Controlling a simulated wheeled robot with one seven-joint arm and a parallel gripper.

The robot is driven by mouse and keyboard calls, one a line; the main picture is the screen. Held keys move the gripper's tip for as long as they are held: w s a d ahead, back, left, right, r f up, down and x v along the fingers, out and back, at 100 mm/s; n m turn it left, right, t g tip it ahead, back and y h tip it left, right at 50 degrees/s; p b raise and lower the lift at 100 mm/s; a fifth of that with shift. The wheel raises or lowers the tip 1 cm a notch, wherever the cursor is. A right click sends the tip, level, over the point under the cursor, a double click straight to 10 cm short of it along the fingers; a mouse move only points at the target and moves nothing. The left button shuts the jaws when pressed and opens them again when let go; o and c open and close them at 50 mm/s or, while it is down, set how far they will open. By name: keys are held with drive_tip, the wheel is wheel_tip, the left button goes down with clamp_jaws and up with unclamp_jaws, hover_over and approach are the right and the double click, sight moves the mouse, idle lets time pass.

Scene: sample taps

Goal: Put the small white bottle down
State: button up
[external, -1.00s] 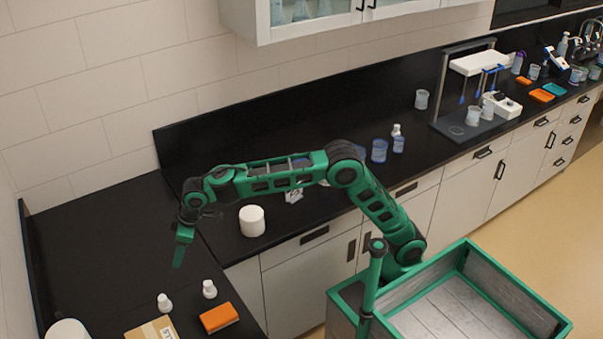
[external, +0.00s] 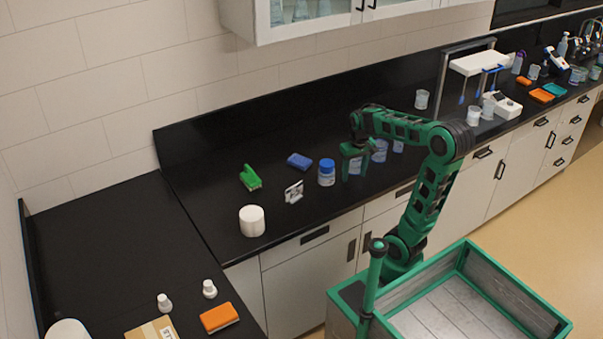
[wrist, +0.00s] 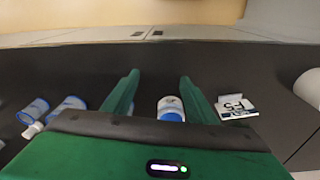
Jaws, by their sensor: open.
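My gripper (external: 356,172) is open and empty, above the back counter between the blue-lidded jar and the blue beakers. In the wrist view the jar (wrist: 170,108) shows between the two fingers, with no contact visible. A small white bottle (wrist: 32,130) stands beside a blue beaker at the left of the wrist view; in the external view my arm hides it. Two more small white bottles (external: 164,303) (external: 209,289) stand upright on the left counter, far from my gripper.
Blue beakers (external: 379,151) stand just right of my gripper. The jar (external: 327,172), a white sign (external: 293,192), a blue block (external: 299,160), a green brush-like item (external: 250,178) and a white cylinder (external: 252,221) stand to its left. The left counter's middle is clear.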

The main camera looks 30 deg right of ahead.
drive_tip(key=s+d+f+m, duration=0.2)
drive_tip(key=s+d+f, duration=0.1)
drive_tip(key=s, duration=0.6)
drive_tip(key=s+d+f+m+g, duration=0.1)
drive_tip(key=s+d+f+m, duration=0.1)
drive_tip(key=s+d, duration=0.3)
drive_tip(key=s+f, duration=0.1)
drive_tip(key=s, duration=0.2)
drive_tip(key=shift+s+m, duration=0.3)
drive_tip(key=shift+s, duration=0.1)
